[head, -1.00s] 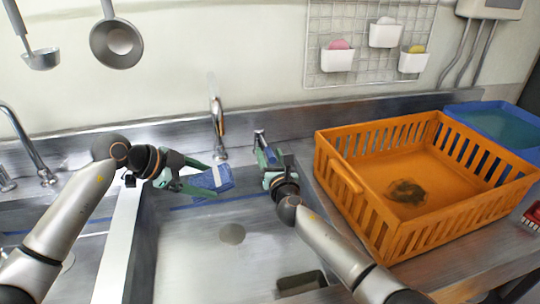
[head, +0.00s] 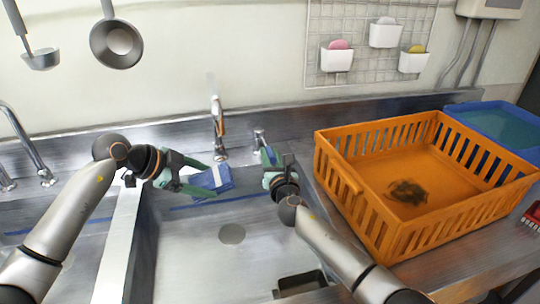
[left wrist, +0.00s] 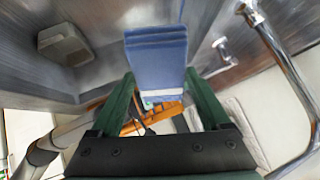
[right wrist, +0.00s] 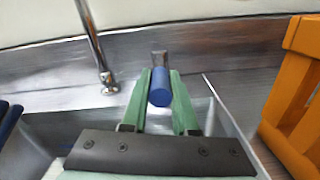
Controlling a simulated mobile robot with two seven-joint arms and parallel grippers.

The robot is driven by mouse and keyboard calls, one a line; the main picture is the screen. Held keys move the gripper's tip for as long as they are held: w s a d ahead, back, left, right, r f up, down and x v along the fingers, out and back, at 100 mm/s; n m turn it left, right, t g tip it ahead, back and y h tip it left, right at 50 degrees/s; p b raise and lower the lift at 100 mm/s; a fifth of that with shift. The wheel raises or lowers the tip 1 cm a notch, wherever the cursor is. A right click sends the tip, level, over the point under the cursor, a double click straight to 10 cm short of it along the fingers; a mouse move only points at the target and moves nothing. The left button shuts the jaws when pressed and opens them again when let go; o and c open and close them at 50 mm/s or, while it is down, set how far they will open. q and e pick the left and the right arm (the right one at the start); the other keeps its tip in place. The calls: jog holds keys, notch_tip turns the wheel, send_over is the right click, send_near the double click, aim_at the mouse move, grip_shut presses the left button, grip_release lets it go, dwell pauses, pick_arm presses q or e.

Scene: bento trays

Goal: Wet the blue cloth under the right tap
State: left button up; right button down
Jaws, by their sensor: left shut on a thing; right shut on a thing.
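My left gripper (head: 195,180) is shut on the folded blue cloth (head: 212,181), which also shows between the fingers in the left wrist view (left wrist: 157,55). The cloth hangs over the back of the right basin, close in front of the right tap (head: 218,130). I see no water running. My right gripper (head: 269,160) is at the control to the right of that tap. In the right wrist view its green fingers are shut on a blue cylindrical knob (right wrist: 160,88), in front of a metal stem (right wrist: 159,60).
An orange slatted basket (head: 350,185) with a dark patch inside stands on the counter right of the basin. A blue tub (head: 500,112) is behind it. A left tap (head: 30,148) stands over the left basin. The right basin's floor (head: 215,265) is clear around its drain.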

dwell(0.9)
jog(key=shift+w+d+n+g+y, duration=0.25)
jog(key=shift+d+n+y, duration=0.4)
jog(key=shift+y, duration=0.2)
jog(key=shift+w+d+n+g+y, duration=0.15)
jog(key=shift+d+n+g+y, duration=0.1)
jog(key=shift+d+n+y, duration=0.45)
jog(key=c, duration=0.7)
grip_release()
